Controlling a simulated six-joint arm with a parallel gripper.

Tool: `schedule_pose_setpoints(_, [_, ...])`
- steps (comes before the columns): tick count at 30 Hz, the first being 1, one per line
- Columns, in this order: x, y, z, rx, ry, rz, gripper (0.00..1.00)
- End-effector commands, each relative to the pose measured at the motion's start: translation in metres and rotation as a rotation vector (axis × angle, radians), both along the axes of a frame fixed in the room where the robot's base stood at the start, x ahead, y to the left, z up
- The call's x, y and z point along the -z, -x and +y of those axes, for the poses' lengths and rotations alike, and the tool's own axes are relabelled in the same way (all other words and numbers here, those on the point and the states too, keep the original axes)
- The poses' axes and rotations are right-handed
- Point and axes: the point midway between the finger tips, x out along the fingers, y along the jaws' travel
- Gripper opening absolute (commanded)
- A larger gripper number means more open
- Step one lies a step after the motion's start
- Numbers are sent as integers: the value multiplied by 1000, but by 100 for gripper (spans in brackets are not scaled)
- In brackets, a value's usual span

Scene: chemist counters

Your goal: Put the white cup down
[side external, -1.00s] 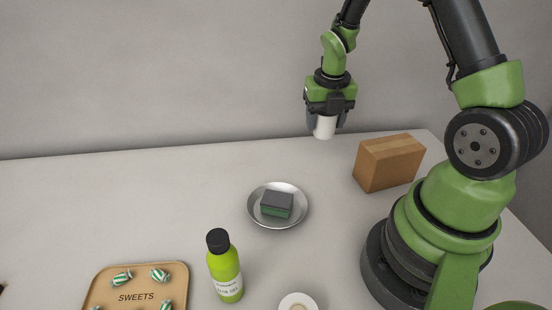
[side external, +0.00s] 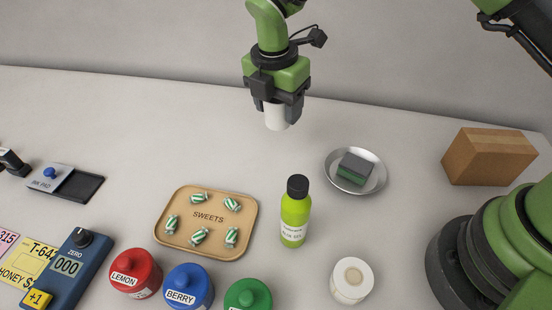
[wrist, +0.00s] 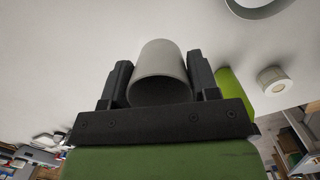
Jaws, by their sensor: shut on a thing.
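The white cup (side external: 276,116) is held between the fingers of my gripper (side external: 277,108), above the counter behind the green bottle. In the wrist view the cup (wrist: 160,72) sits between the two dark fingers of my gripper (wrist: 160,85), its open rim facing the camera. My gripper is shut on the cup. In the side view the cup looks raised off the counter, with bare surface below it; the exact height is hard to tell.
A green bottle (side external: 295,215), a metal dish (side external: 369,186) with a dark block (side external: 356,167), a cardboard box (side external: 489,157) and a white round container (side external: 351,282) stand to the right. The sweets tray (side external: 178,240) lies in front. The back left counter is clear.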

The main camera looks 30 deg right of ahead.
Motion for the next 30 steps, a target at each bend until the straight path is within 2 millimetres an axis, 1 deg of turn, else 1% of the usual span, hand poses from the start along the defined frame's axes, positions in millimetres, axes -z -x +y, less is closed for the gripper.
schedule_pose_setpoints(2, [10,1,5,5,2,3,33])
schedule_pose_setpoints(7, [44,2,5,8,2,5,33])
schedule_pose_setpoints(9, [54,2,5,8,1,3,33])
schedule_pose_setpoints(14, [70,1,5,7,1,2,33])
schedule_pose_setpoints(18, [91,1,5,7,0,1,33])
schedule_pose_setpoints(21, [98,1,5,7,-1,0,33])
schedule_pose_setpoints(30, [99,1,5,7,-2,-1,33])
